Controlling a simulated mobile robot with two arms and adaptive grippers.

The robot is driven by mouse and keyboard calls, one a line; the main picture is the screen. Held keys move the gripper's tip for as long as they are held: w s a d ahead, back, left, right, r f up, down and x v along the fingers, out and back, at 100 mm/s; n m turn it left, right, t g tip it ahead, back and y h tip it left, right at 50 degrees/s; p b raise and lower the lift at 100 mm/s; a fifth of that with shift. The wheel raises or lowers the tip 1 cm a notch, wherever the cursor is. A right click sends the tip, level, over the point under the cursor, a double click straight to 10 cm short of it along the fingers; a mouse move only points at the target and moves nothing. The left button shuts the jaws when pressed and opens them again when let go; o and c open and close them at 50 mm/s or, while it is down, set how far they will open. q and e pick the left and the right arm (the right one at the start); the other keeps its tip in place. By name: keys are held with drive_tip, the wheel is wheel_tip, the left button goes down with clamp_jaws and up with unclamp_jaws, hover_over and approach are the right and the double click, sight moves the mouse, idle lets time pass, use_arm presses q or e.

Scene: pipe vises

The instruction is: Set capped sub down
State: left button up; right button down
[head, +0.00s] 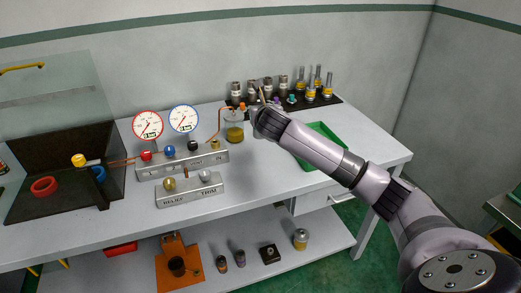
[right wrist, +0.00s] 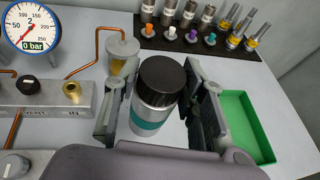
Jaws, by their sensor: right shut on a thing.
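The capped sub (right wrist: 152,114) is a metal cylinder with a black cap and a teal band, seen upright in the right wrist view. My right gripper (right wrist: 160,112) is shut on it, with one finger on each side. In the head view my right gripper (head: 260,112) is over the back of the bench, beside the glass jar. The sub is mostly hidden there by my wrist. How close its base is to the bench top cannot be told. My left gripper is not in view.
A green tray (right wrist: 244,116) lies to the right of the gripper. A dark rack (head: 325,101) with several cylinders and coloured plugs stands behind. The jar (head: 235,133) and gauge manifold (head: 185,162) are to the left.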

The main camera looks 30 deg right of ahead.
sight(261, 137)
wheel_tip(261, 137, down, 8)
drive_tip(key=shift+w, duration=0.1)
drive_tip(key=shift+f, duration=0.85)
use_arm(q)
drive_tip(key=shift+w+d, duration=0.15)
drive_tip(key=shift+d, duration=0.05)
use_arm(e)
wheel_tip(261, 137, down, 4)
drive_tip(key=shift+r, duration=0.1)
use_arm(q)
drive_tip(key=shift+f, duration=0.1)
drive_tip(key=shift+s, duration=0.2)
use_arm(e)
drive_tip(key=c, duration=1)
unclamp_jaws()
drive_tip(key=shift+a+f, duration=0.1)
drive_tip(key=shift+f, duration=0.15)
